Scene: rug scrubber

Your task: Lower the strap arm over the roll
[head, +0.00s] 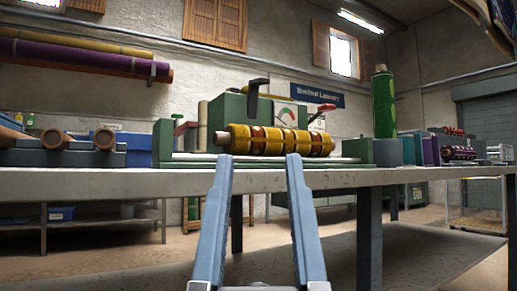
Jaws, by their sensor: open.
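The roll (282,141) is yellow with reddish-brown bands and lies sideways on the green machine (163,143) on the table. A pale core end sticks out at its left. A dark upright arm with a bent top (254,99) stands raised behind the roll, in front of a green box. Smaller red-handled levers stand to the left (185,127) and right (321,112). I cannot tell for sure which is the strap arm. My gripper (258,159) is open and empty. Its two blue-grey fingers point toward the roll, with their tips at its lower edge in the picture; contact cannot be judged.
The grey table (90,182) spans the view. A wooden-roll rack (60,150) stands at the left. A tall green cylinder (384,104) stands right of the machine, with boxes and patterned rolls (458,153) beyond. Large rolls (80,58) hang on the back wall.

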